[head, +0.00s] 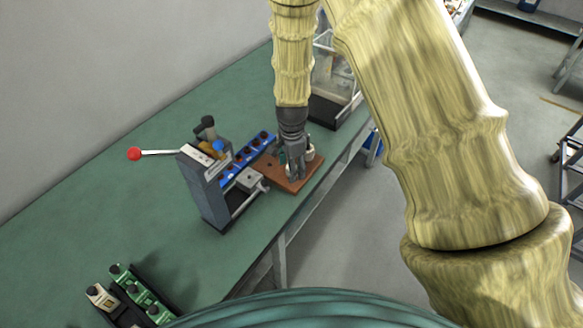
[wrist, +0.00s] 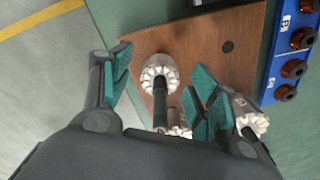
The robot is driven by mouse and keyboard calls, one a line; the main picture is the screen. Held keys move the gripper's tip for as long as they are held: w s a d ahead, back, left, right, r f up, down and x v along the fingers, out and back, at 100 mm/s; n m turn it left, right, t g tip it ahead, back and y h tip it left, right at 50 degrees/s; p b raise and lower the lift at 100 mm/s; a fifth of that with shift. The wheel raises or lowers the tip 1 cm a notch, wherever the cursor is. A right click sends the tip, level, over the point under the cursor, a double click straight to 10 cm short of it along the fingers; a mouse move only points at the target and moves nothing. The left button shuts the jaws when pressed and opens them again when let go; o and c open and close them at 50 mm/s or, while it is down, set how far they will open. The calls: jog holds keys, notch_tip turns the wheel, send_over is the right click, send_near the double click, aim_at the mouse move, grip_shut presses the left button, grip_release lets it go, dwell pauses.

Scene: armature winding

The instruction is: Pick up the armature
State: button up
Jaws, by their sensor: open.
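The likely armature (wrist: 157,74) is a round silver-white piece with a ring of pale segments and a dark shaft. It stands on a brown wooden board (wrist: 206,28), which also shows in the head view (head: 312,176). My gripper (wrist: 163,66) is open, with one teal-padded finger on each side of this piece; I cannot tell whether either touches it. A second similar piece (wrist: 180,131) shows partly below, and a third (wrist: 252,122) is right of the right finger. In the head view my gripper (head: 295,171) points down over the board and partly hides the pieces.
A blue holder (wrist: 291,62) with dark copper parts lies beside the board. A grey press (head: 205,190) with a red-knobbed lever (head: 135,154) stands left of the board. A clear-walled machine (head: 332,85) stands behind. The green table's (head: 150,235) right edge is near the board.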

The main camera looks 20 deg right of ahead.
jog(key=shift+f, duration=0.1)
jog(key=c, duration=1.2)
jog(key=shift+r+b, duration=0.5)
jog(key=shift+r, duration=0.35)
jog(key=shift+w+r+b, duration=0.1)
jog(key=shift+r+b, duration=0.3)
jog(key=shift+r, duration=0.5)
jog(key=s+a+b, duration=0.1)
jog(key=s+b, duration=0.1)
jog(key=s, duration=0.6)
jog(key=s+a+r+b, duration=0.1)
jog(key=s+a+b, duration=0.1)
jog(key=s, duration=0.5)
jog(key=shift+s+a+r, duration=0.3)
jog(key=shift+s, duration=0.05)
